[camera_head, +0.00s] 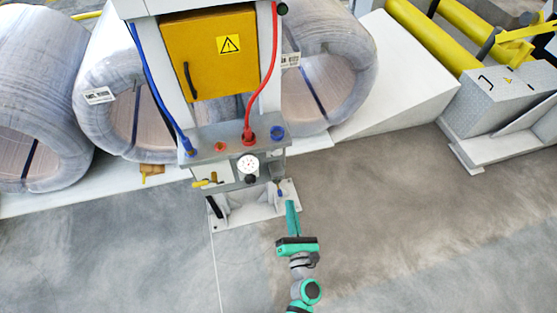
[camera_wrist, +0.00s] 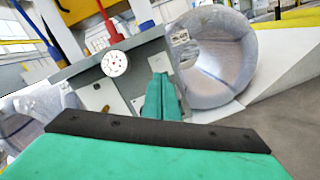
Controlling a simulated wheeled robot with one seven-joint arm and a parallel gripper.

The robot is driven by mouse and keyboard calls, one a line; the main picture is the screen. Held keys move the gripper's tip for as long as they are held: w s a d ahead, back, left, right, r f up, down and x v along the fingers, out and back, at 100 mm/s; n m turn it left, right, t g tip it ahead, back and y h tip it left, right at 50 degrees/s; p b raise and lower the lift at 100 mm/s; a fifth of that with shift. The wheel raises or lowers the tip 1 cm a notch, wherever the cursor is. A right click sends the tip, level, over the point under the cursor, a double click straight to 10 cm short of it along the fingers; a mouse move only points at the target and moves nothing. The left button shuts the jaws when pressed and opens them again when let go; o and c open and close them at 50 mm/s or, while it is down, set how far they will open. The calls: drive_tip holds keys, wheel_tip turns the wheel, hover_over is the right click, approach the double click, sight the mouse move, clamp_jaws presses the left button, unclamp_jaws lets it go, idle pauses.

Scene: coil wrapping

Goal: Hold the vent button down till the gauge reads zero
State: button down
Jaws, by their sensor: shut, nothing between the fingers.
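The round white gauge (camera_head: 248,165) is on the front of the grey machine panel, below the red hose. It shows larger in the wrist view (camera_wrist: 115,63), with red marks on its face; the needle is too small to read. A small dark knob (camera_head: 250,179) sits just below the gauge; I cannot tell whether it is the vent button. My gripper (camera_head: 291,203) is shut and empty, below and to the right of the gauge, apart from it. In the wrist view its green fingers (camera_wrist: 162,96) are together in front of the panel's right end, hiding what lies behind them.
A yellow-handled valve (camera_head: 205,183) is left of the gauge. Blue (camera_head: 165,95) and red (camera_head: 272,60) hoses run down to the panel top. Large wrapped coils (camera_head: 115,90) stand behind. The floor (camera_head: 400,220) to the right is clear.

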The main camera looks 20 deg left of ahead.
sight(276, 153)
drive_tip(key=w+a+f+n+g+y, duration=0.1)
drive_tip(key=w+a+n, duration=0.1)
drive_tip(key=w+n, duration=0.4)
drive_tip(key=shift+w+a+f+n, duration=0.4)
drive_tip(key=shift+n, duration=0.2)
drive_tip(key=shift+a, duration=0.1)
drive_tip(key=x, duration=1.4)
drive_tip(key=shift+s+f, duration=0.1)
